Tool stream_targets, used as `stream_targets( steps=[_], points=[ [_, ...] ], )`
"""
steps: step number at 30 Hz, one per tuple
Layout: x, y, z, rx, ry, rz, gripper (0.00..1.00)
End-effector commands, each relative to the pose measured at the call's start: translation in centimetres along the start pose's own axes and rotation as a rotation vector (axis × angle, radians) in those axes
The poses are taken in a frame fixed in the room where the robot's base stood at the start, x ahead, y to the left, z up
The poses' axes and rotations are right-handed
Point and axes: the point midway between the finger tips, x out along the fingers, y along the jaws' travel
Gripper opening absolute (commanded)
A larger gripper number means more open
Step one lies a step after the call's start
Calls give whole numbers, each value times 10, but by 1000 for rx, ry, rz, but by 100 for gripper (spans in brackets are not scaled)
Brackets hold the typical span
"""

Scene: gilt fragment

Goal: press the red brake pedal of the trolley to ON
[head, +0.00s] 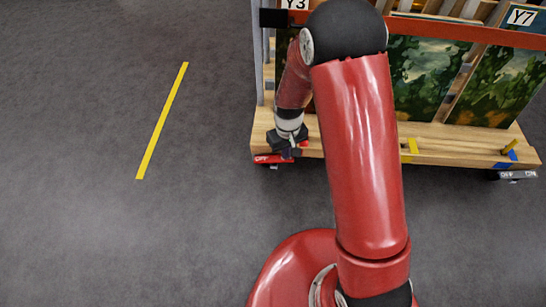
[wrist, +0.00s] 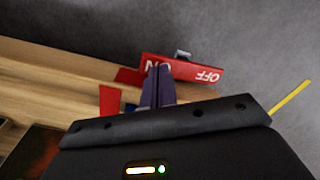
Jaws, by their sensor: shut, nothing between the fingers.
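The red brake pedal (head: 268,159) sits at the front left corner of the wooden trolley (head: 450,150). In the wrist view the pedal (wrist: 198,70) shows white OFF lettering on its right end and ON lettering on its left end. My gripper (head: 289,153) is shut and empty, pointing down at the pedal. In the wrist view its closed fingertips (wrist: 158,68) overlap the ON end and cover part of that lettering. I cannot tell whether they touch the pedal or hover just above it. The pedal's tilt is not clear.
A grey pedal (head: 513,175) marked OFF and ON is at the trolley's right corner. The floor to the left is clear, with a yellow line (head: 162,121).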

Motion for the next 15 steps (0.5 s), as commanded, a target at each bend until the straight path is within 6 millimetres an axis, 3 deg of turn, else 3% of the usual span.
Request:
stream_targets(
  steps=[15],
  points=[
    [8, 0, 0, 0, 0, 0, 0]
  ],
)
